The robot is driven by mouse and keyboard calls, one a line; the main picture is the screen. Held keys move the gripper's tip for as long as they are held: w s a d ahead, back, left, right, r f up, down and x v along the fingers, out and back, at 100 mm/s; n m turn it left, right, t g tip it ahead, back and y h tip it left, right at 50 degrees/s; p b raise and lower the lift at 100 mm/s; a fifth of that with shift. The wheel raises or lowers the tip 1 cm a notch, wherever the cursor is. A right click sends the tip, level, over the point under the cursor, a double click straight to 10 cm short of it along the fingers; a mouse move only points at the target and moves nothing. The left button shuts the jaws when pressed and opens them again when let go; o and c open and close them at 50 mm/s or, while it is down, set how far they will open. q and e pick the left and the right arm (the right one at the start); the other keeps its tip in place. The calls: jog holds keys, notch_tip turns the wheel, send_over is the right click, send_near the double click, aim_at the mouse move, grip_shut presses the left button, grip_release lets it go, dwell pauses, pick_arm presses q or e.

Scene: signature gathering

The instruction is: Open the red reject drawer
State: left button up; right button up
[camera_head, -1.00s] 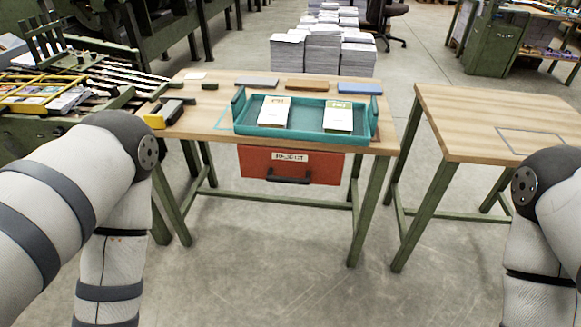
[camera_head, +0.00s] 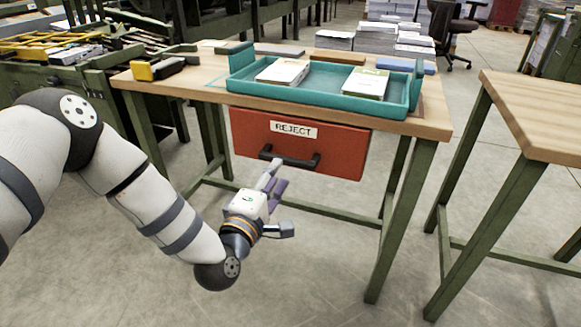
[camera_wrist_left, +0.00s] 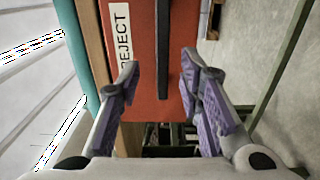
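The red reject drawer (camera_head: 335,148) hangs under the tabletop, its front labelled REJECT, and it looks shut. Its dark bar handle (camera_head: 289,158) runs across the lower front. My left gripper (camera_head: 275,178) is just below and in front of the handle's left part. In the left wrist view, my left gripper (camera_wrist_left: 160,72) is open, with its two purple-padded fingers on either side of the dark handle (camera_wrist_left: 163,60). The red drawer front (camera_wrist_left: 145,95) fills the space behind the fingers. Whether a finger touches the handle cannot be told. My right gripper is not in view.
A teal tray (camera_head: 314,101) with two paper stacks sits on the wooden table (camera_head: 190,85) above the drawer. A yellow and black tool (camera_head: 158,68) lies at the table's left. A second table (camera_head: 530,115) stands at the right. Green legs flank the drawer.

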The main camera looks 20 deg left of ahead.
aim_at(285, 162)
pick_arm(q)
jog(key=w, duration=0.3)
jog(key=w+b, duration=0.1)
jog(key=w, duration=0.3)
jog(key=shift+d+f+b, duration=0.15)
jog(key=shift+b, duration=0.15)
jog(key=shift+c, duration=0.5)
grip_shut()
